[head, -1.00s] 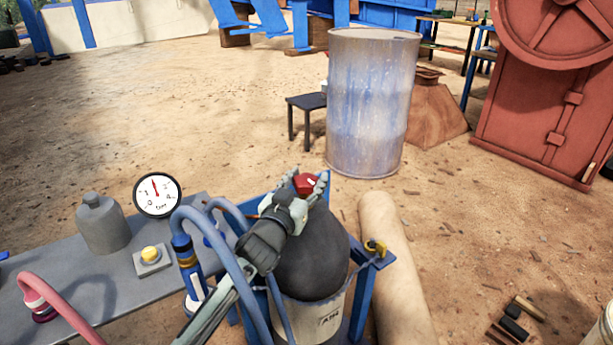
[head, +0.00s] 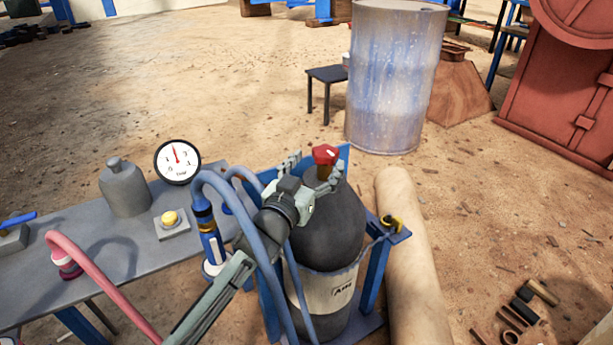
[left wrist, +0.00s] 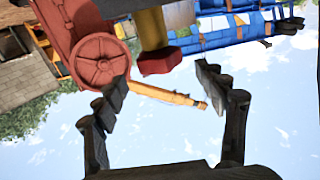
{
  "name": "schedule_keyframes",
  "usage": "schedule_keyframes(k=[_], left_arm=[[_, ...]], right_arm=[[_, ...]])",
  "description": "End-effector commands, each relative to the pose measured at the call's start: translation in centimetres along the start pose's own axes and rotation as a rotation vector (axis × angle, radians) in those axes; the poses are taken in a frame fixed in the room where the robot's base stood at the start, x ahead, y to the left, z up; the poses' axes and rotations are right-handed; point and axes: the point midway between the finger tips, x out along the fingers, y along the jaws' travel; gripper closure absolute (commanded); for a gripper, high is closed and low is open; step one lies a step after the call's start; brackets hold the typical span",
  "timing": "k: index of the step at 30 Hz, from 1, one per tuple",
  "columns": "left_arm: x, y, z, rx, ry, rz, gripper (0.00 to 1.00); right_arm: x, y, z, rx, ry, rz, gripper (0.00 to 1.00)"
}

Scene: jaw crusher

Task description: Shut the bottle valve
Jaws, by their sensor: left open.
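The bottle (head: 335,215) has a dark grey top and a pale labelled lower part, and stands upright in a blue stand. Its valve has a red knob (head: 325,154) on a brass-coloured stem (head: 324,172). My left gripper (head: 314,168) is open, its fingers spread near the knob at the bottle's top. In the left wrist view the red knob (left wrist: 161,60) lies between the two spread fingertips (left wrist: 163,74), slightly above their line, with no visible contact. The yellow stem (left wrist: 151,28) also shows there. My right gripper is not in view.
A grey bench (head: 95,230) at left carries a grey bottle (head: 124,190), a round gauge (head: 177,162) and a yellow button (head: 170,218). Blue hoses (head: 262,235) pass by my left arm. A tan roll (head: 412,260) lies right of the stand.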

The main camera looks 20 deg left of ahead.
Motion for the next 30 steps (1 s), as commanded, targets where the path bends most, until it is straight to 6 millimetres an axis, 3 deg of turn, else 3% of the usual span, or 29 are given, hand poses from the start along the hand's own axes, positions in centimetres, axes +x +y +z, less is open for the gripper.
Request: schedule_keyframes(k=[3,10,30], left_arm=[[-2.6,0.0,0.1,-0.002,-0.003,0.0,0.28],[-5.7,0.0,0.0,0.0,0.0,0.0,0.28],[-6.2,0.0,-0.1,0.0,0.001,0.0,0.28]], right_arm=[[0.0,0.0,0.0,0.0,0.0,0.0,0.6],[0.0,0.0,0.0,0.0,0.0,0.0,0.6],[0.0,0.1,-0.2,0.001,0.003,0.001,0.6]])
